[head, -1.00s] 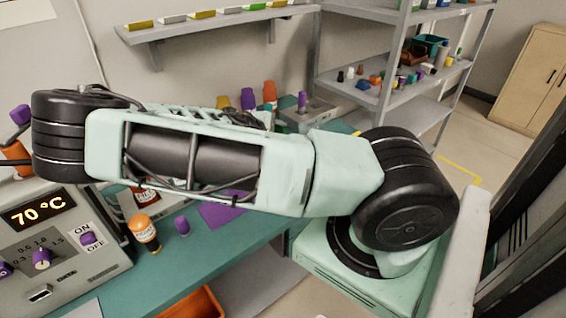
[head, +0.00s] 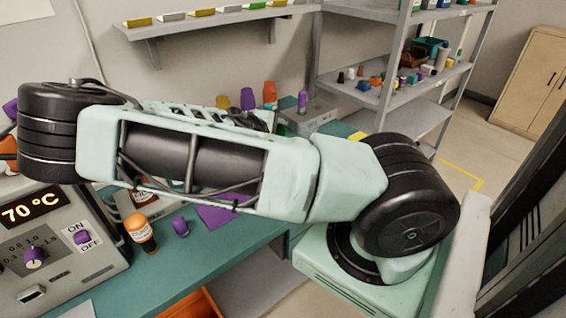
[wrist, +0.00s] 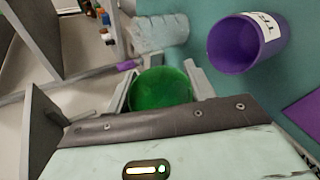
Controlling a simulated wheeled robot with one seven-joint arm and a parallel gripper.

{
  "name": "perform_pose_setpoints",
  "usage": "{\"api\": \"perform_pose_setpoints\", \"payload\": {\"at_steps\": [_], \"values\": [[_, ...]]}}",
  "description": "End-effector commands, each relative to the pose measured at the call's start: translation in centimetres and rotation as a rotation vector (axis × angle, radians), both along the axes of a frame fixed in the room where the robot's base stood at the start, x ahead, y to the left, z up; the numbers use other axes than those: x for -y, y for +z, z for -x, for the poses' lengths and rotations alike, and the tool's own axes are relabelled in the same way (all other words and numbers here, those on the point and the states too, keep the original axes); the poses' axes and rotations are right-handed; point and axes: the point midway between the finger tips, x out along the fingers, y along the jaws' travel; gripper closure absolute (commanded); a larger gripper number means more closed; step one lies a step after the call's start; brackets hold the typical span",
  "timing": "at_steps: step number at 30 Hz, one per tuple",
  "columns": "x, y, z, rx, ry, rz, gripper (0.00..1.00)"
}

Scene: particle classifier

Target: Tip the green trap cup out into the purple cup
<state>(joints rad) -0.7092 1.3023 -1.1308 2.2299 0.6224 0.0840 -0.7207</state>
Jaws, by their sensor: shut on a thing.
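The green trap cup (wrist: 160,90) is held between the two fingers of my gripper (wrist: 158,78) in the wrist view. I see into its round green mouth, and no contents can be made out. The purple cup (wrist: 248,45), with a white label that is partly cut off, is to the right of my gripper and apart from it. It lies over the teal bench in the picture, and its mouth faces the camera. In the head view my arm hides the work area, and neither the gripper nor the green cup shows there.
A pale, clear-looking object (wrist: 160,32) is beyond the green cup in the wrist view. In the head view, a heater panel (head: 60,245) reading 70 °C, an orange-capped bottle (head: 140,232) and a small purple object (head: 180,226) stand on the teal bench (head: 215,258).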

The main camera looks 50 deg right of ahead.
Motion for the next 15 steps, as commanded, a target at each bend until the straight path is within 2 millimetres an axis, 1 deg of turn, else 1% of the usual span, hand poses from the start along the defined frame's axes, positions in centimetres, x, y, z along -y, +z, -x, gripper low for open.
{"api": "perform_pose_setpoints", "payload": {"at_steps": [15], "values": [[-0.06, 0.15, 0.30, 0.068, 0.000, 0.017, 0.70]]}}
